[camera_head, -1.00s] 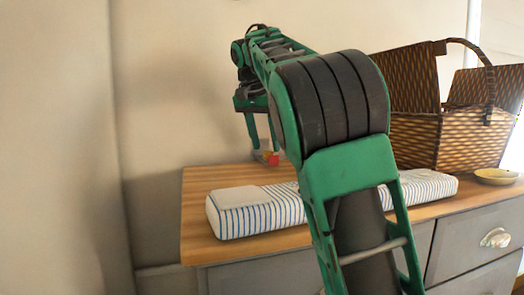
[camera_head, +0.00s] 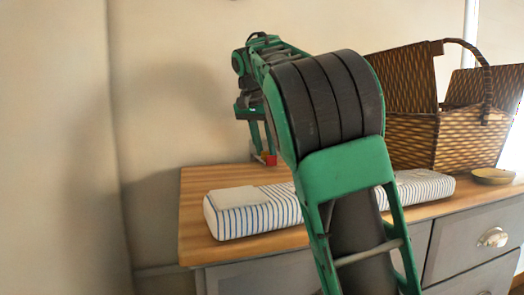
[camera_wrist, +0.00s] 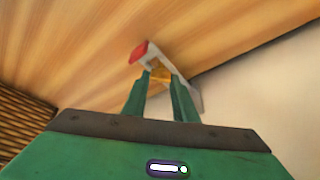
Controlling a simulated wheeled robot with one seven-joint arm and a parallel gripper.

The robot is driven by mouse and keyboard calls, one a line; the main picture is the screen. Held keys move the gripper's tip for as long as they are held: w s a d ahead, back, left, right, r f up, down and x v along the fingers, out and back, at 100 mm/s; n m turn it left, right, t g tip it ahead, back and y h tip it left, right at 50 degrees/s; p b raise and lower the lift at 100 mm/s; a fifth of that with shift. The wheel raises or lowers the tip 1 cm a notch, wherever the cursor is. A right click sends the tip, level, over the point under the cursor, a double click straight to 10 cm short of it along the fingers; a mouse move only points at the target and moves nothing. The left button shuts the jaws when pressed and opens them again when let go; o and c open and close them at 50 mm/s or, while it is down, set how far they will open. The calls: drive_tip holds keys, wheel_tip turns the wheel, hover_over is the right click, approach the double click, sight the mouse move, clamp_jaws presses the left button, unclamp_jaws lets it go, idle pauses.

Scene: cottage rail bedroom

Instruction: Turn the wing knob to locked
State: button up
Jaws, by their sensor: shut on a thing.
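My gripper (camera_head: 264,155) reaches down to a small fitting at the back left of the wooden dresser top, by the wall. In the wrist view its two green fingers (camera_wrist: 161,78) are shut on the brass-coloured wing knob (camera_wrist: 160,71), which shows between the fingertips. A pale grey bracket (camera_wrist: 181,69) stands behind the knob, with a red end (camera_wrist: 139,51) to the left of the fingers. The red end also shows in the head view (camera_head: 271,160). The knob's exact angle is mostly hidden by the fingers.
A blue-striped white cushion (camera_head: 250,213) lies along the dresser top (camera_head: 200,190), in front of the fitting. A wicker basket (camera_head: 465,140) and a small yellow dish (camera_head: 493,176) stand on the right. The wall (camera_head: 160,90) is close behind.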

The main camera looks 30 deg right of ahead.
drive_tip(key=shift+w+a+r+n, duration=0.1)
drive_tip(key=shift+w+a+n, duration=0.1)
drive_tip(key=shift+n, duration=0.2)
drive_tip(key=n+y, duration=0.1)
drive_tip(key=n, duration=0.1)
drive_tip(key=n+t, duration=0.1)
drive_tip(key=n, duration=0.2)
drive_tip(key=shift+d+t+y, duration=0.15)
drive_tip(key=shift+t+y, duration=0.15)
drive_tip(key=shift+y, duration=0.1)
drive_tip(key=shift+d+r+n, duration=0.1)
drive_tip(key=shift+n, duration=0.6)
drive_tip(key=shift+d+n+y, duration=0.1)
drive_tip(key=shift+n+y, duration=0.3)
drive_tip(key=shift+n, duration=0.1)
drive_tip(key=shift+s+d+n, duration=0.1)
drive_tip(key=shift+s+n, duration=0.05)
drive_tip(key=shift+n, duration=0.55)
drive_tip(key=o, duration=1.1)
drive_tip(key=shift+s, duration=0.1)
